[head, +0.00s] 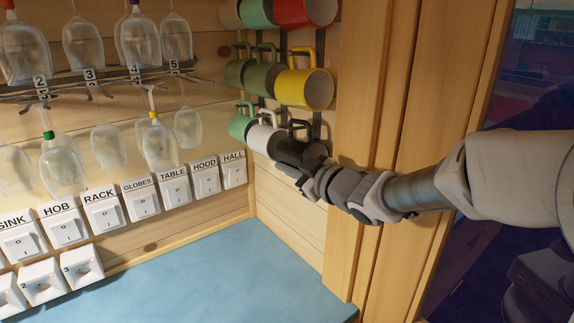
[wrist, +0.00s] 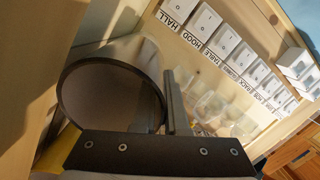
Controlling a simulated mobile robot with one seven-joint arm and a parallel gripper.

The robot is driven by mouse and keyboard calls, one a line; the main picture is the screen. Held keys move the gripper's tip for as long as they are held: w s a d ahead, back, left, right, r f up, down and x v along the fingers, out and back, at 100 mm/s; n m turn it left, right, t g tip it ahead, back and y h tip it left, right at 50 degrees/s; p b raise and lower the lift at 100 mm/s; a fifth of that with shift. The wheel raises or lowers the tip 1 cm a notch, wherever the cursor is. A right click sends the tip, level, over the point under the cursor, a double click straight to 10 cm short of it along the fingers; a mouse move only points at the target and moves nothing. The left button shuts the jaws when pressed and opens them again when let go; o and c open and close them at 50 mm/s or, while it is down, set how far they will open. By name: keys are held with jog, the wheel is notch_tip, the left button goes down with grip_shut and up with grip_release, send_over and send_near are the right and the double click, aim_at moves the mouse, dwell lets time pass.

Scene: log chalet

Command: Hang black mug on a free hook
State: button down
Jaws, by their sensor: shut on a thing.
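The black mug (head: 291,148) is at the right end of the bottom row of the wall mug rack (head: 317,124), with its handle upward. My gripper (head: 308,166) is shut on it from the right. I cannot tell whether its handle is on a hook. In the wrist view the mug's round dark rim and inside (wrist: 108,95) fill the left half. My gripper's fingers (wrist: 165,108) show at the mug's right wall there. A white mug (head: 264,136) hangs just left of the black mug, and a yellow mug (head: 305,86) hangs above it.
Green mugs (head: 240,125) and a red mug (head: 306,12) hang on the rack too. Stemmed glasses (head: 62,162) hang on the left wall above labelled switches (head: 141,200). A wooden post (head: 356,150) stands right of the rack. The blue counter (head: 235,270) below looks clear.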

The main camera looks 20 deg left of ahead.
jog(key=shift+r, duration=0.1)
dwell(0.3)
jog(key=c, duration=0.9)
grip_release()
jog(key=shift+o, duration=0.2)
jog(key=f+p+v, duration=0.1)
jog(key=v, duration=0.5)
jog(key=shift+s+d+r, duration=0.2)
jog(key=shift+d+r, duration=0.2)
jog(key=shift+r, duration=0.1)
dwell(2.4)
dwell(0.6)
